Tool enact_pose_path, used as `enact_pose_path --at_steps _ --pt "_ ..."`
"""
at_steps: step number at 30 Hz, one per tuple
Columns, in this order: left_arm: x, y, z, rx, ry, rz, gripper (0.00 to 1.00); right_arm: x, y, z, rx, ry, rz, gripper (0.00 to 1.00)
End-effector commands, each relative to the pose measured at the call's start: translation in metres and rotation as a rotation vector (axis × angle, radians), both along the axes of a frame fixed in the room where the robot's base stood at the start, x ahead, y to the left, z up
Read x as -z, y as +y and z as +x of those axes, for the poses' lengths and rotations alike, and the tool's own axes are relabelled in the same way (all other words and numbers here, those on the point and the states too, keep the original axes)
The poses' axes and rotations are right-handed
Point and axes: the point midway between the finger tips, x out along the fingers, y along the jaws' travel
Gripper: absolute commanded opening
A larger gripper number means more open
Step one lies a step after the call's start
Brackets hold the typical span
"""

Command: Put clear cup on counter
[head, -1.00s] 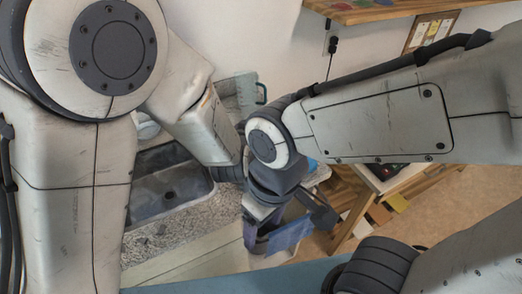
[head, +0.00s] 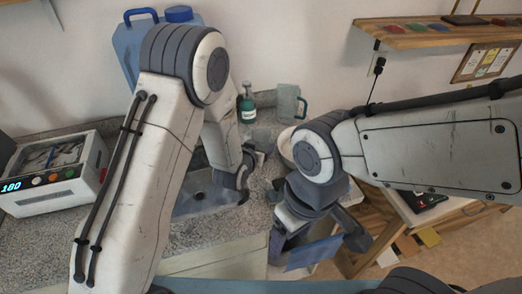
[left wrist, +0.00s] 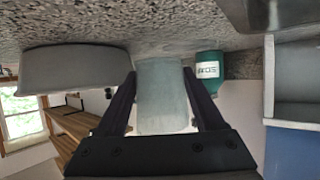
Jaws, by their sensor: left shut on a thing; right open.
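The clear cup (left wrist: 162,88) is a pale, see-through vessel between the fingers of my left gripper (left wrist: 160,108) in the left wrist view, which shows the counter at the top. The left gripper is shut on it. In the head view my left gripper (head: 254,163) is near the sink's right edge, mostly hidden by its own wrist; the cup (head: 263,138) shows only faintly there. The grey speckled counter (head: 172,246) runs around the sink. My right gripper (head: 312,254) is open at the counter's right end, with a blue panel near its fingers.
A green bottle (head: 247,106) and a clear pitcher with a green handle (head: 288,103) stand at the back. A pale bowl (head: 286,147) is to the right. The sink (head: 196,204) lies below my left arm. A white appliance (head: 50,177) stands left.

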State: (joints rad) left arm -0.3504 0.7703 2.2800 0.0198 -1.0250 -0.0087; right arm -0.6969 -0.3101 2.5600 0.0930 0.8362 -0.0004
Motion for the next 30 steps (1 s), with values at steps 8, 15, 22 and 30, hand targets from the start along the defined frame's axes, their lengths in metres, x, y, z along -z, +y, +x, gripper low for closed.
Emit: enact_pose_path --at_steps 8,15,22,30 --pt "0.025 0.0 0.0 0.0 -0.001 0.0 0.12 -0.005 0.0 0.0 0.0 0.0 0.0 0.71" --pt "0.026 0.0 0.0 0.0 -0.001 0.0 0.12 -0.004 0.0 0.0 0.0 0.0 0.0 0.71" --pt "0.028 0.0 0.0 0.0 0.0 0.0 0.83 -0.001 0.0 0.0 0.0 0.0 0.0 0.71" --pt "0.026 0.0 0.0 0.0 0.0 0.0 0.83 -0.003 0.0 0.0 0.0 0.0 0.0 0.71"
